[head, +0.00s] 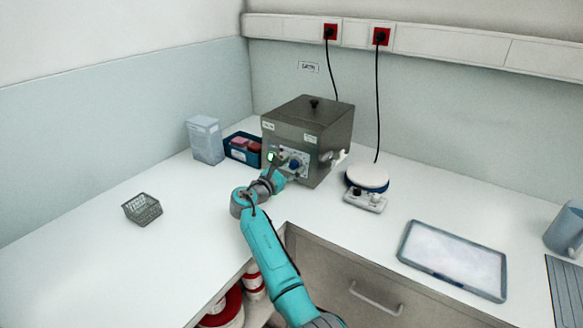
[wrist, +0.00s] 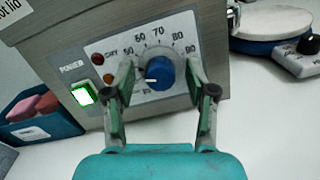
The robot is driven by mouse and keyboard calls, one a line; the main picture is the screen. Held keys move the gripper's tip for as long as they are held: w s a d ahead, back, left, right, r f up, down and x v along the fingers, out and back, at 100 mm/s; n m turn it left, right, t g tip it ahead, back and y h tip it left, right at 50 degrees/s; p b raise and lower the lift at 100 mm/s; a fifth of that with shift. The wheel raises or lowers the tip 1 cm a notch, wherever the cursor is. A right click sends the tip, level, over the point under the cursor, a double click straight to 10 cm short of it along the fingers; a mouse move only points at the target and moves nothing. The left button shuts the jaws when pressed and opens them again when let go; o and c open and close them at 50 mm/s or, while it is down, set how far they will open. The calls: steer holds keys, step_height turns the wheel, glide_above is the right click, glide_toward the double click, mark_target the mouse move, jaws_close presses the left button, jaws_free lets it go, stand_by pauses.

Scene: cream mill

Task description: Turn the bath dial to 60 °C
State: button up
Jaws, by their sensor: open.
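The grey water bath (head: 308,135) stands at the back of the bench with its lid on. Its blue dial (wrist: 160,73) sits on a pale front panel with numbers printed round it; 60 and 70 are above the dial. A small light mark shows at the dial's lower left, but I cannot tell the exact setting. My gripper (wrist: 161,79) is open, one finger on each side of the dial. I cannot tell whether the fingers touch it. In the head view my gripper (head: 276,176) is in front of the panel.
The green-lit power switch (wrist: 84,95) and two small lamps (wrist: 97,59) are left of the dial. A blue bin (head: 243,149) stands left of the bath, a round-topped stirrer (head: 367,178) right.

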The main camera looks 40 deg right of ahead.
steer(key=shift+d, duration=0.1)
jaws_close()
steer(key=shift+m, duration=0.3)
steer(key=m+g, duration=0.1)
steer(key=m, duration=0.5)
steer(key=m+g, duration=0.1)
steer(key=m, duration=0.5)
steer(key=shift+y, duration=0.4)
steer(key=shift+m, duration=0.3)
jaws_free()
